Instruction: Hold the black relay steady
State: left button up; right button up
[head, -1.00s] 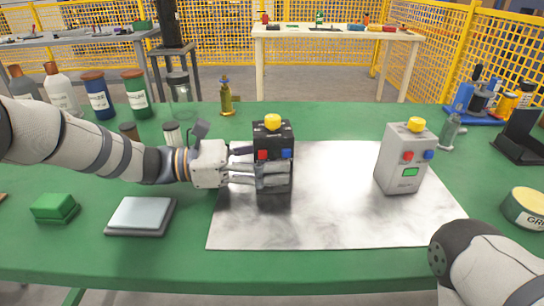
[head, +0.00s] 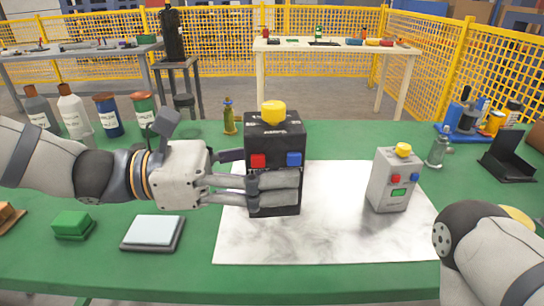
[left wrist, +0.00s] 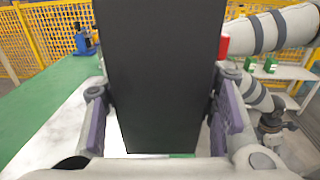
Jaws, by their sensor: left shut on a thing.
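The black relay (head: 275,135) is an upright black box with a yellow top button and red and blue buttons on its front. My left gripper (head: 272,190) is shut on its lower half from the left, with fingers across the front. The relay looks raised above the pale marbled sheet (head: 340,235); the gap under it is hard to see. In the left wrist view, the relay's plain dark side (left wrist: 160,75) fills the middle between the two fingers (left wrist: 160,120). My right gripper is out of view; only part of the right arm shows at lower right.
A grey box (head: 394,185) with a yellow button stands on the sheet's right side. A green block (head: 72,224) and a pale square pad (head: 152,233) lie at left. Several bottles (head: 75,112) stand behind my left arm. A black stand (head: 508,160) is at right.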

pick_arm(q)
jog(key=shift+s+r, duration=0.1)
jog(key=shift+s, duration=0.05)
jog(key=shift+f+b, duration=2.45)
jog(key=shift+f, duration=4.15)
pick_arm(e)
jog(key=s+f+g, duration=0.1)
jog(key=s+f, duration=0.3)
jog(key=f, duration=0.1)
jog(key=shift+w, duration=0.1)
